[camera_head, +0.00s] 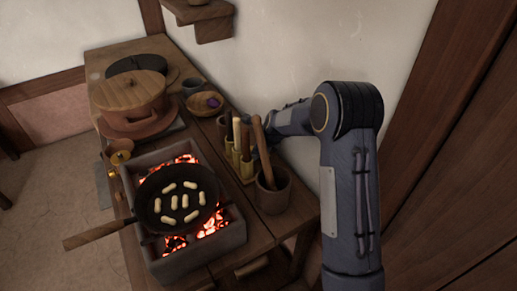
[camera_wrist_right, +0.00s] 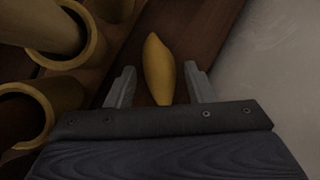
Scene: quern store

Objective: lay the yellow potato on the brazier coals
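The yellow potato (camera_wrist_right: 159,68) shows in the right wrist view, lying on dark wood, long and tapered. My right gripper (camera_wrist_right: 160,85) is open, with one finger on each side of the potato's near end; I cannot tell whether they touch it. In the head view my right arm reaches behind the utensil cups, and its gripper and the potato are hidden. The stone brazier (camera_head: 207,247) holds glowing coals (camera_head: 213,222), partly covered by a black pan (camera_head: 154,212) with several pale pieces in it. My left gripper is not in view.
Bamboo cups (camera_wrist_right: 62,35) stand close left of the right gripper. A brown cup (camera_head: 273,198) with a wooden pestle stands right of the brazier. A wooden bowl (camera_head: 205,104), a lidded pot (camera_head: 130,100) and the wall (camera_head: 290,50) border the crowded counter.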

